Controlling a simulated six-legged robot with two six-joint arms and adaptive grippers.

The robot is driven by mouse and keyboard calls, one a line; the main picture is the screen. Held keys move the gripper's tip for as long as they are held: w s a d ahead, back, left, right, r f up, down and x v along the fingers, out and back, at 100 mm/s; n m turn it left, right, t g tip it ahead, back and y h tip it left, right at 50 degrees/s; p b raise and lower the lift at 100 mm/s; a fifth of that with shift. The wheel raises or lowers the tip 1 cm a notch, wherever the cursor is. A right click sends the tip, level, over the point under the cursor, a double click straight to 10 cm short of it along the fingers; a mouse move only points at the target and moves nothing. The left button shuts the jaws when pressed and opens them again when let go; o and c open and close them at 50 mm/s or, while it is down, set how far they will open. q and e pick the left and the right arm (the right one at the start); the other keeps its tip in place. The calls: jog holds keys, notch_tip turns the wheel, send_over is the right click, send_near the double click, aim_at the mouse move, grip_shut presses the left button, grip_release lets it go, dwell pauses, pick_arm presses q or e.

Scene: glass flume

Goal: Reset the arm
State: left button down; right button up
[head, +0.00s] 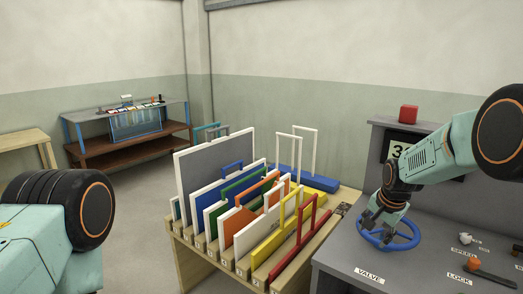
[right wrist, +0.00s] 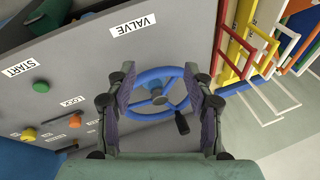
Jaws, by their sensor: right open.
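My right gripper (head: 381,215) is at the blue valve wheel (head: 405,241) on the grey console at the right of the head view. In the right wrist view my right gripper (right wrist: 162,108) is open, with its two fingers apart on either side of the blue wheel (right wrist: 156,79). The wheel's grey hub and dark handle (right wrist: 182,123) show between the fingers. Nothing is held between them. I cannot tell whether the fingers touch the rim. My left arm shows at the lower left of the head view, but its gripper is out of view.
The grey console (head: 347,262) carries an orange knob (head: 473,263) and a red block (head: 408,114) on top. A wooden rack (head: 184,261) with coloured framed panels stands left of it. A blue-legged bench (head: 67,133) is at the back left. Bare floor lies between.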

jog(key=s+a+f+n+b, duration=0.3)
jog(key=s+f, duration=0.5)
jog(key=f, duration=0.3)
jog(key=s+a+f+n+b, duration=0.2)
jog(key=s+f+n, duration=0.2)
jog(key=s+f, duration=0.5)
jog(key=s+a+f+n+g+b, duration=0.1)
jog(key=s+f+b, duration=0.2)
jog(key=s, duration=0.7)
jog(key=s+f+n+g+b, duration=0.1)
jog(key=s+f+b, duration=0.3)
jog(key=s+f, duration=0.4)
jog(key=s+a+f+n+g+b, duration=0.1)
jog(key=s+f, duration=0.4)
jog(key=s, duration=0.9)
jog(key=g+b, duration=0.1)
jog(key=b, duration=0.1)
jog(key=shift+a+f+b, duration=0.25)
jog(key=shift+a+b, duration=0.1)
jog(key=shift+w, duration=0.1)
jog(key=c, duration=0.3)
